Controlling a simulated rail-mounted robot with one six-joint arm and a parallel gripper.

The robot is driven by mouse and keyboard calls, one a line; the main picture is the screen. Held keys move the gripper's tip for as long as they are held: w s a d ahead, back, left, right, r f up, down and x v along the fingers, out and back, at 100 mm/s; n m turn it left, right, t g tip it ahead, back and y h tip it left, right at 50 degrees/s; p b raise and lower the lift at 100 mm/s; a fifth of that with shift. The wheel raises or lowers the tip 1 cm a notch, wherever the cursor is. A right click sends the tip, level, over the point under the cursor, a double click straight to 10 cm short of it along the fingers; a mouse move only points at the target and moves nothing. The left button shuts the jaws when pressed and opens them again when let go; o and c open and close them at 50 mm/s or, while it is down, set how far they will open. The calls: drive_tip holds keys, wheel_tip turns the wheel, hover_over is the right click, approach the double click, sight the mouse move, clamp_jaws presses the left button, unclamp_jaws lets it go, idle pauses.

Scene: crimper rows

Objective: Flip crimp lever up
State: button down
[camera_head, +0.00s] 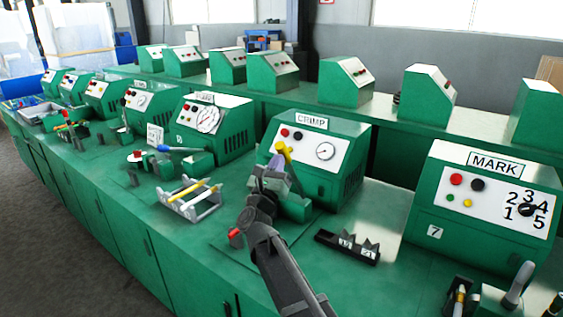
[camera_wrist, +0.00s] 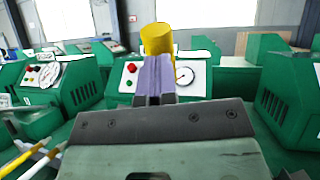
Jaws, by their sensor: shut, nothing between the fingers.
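The green CRIMP machine (camera_head: 335,172) stands on the bench with red and black buttons and a dial on its white panel. A yellow lever handle (camera_head: 284,151) sticks up in front of that panel. In the wrist view the yellow handle (camera_wrist: 157,39) is a short cylinder just beyond my fingertips. My gripper (camera_head: 274,167) is at the front of the machine, beside the handle. In the wrist view my gripper (camera_wrist: 153,62) is shut, its purple-grey fingers together with nothing between them. I cannot tell whether they touch the handle. The lever's lower part is hidden.
A grey rack (camera_head: 187,208) holding yellow-ended rods lies to the left. A black tray (camera_head: 345,247) with numbered tags lies to the right. The MARK machine (camera_head: 480,205) stands further right; a dial machine (camera_head: 215,125) with a blue-handled lever (camera_head: 175,149) stands left.

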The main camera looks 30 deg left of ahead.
drive_tip(key=shift+w+a+r, duration=0.1)
drive_tip(key=shift+w+r, duration=0.4)
drive_tip(key=r+b+v, duration=0.1)
drive_tip(key=b+v, duration=0.5)
drive_tip(key=v, duration=0.8)
drive_tip(key=shift+s+f, duration=0.25)
drive_tip(key=shift+s, duration=0.3)
